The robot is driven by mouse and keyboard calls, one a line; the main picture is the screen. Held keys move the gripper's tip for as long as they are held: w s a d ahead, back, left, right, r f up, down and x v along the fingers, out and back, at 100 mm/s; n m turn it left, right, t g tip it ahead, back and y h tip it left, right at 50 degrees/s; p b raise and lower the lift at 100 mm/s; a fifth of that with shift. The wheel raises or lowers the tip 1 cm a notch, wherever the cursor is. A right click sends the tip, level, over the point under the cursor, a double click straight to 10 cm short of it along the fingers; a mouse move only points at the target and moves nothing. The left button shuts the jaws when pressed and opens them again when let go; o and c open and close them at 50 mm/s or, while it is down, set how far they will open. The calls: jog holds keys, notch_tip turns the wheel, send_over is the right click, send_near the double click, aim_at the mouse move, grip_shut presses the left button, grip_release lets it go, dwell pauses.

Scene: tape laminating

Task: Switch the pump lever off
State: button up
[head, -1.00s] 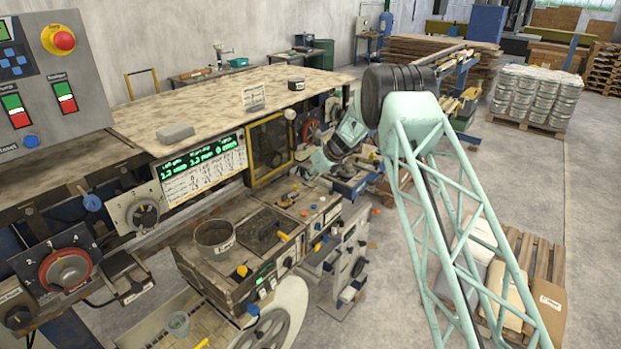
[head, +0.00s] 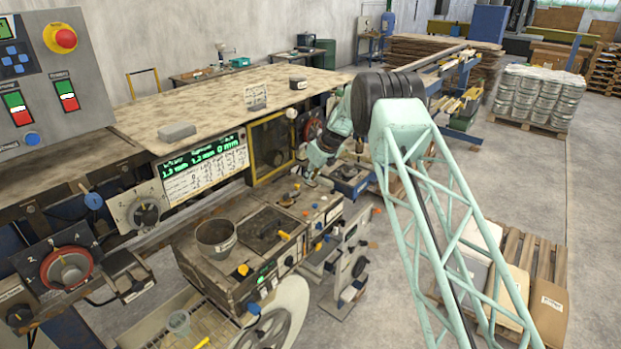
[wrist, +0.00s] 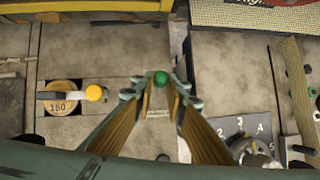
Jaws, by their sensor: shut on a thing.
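A small round green knob (wrist: 160,78) shows at the fingertips in the middle of the wrist view. I take it for the end of the pump lever, but its label cannot be read and its stem is mostly hidden. My gripper (wrist: 160,86) is shut on this knob, with a finger on either side. In the head view my gripper (head: 311,177) is small and low over the machine's control top (head: 325,203), and the green knob cannot be made out there.
In the wrist view, a yellow-knobbed lever (wrist: 95,93) with a round 150 plate lies to the left. A numbered dial (wrist: 250,150) is at lower right, near my right finger. A yellow-framed window (head: 270,148) stands behind my gripper in the head view.

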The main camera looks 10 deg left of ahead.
dwell(0.4)
jog(key=o, duration=0.8)
jog(key=shift+o, duration=0.2)
jog(key=shift+r, duration=0.2)
jog(key=v, duration=1.1)
jog(key=shift+r, duration=0.3)
jog(key=shift+s+d, duration=0.1)
jog(key=shift+s, duration=0.05)
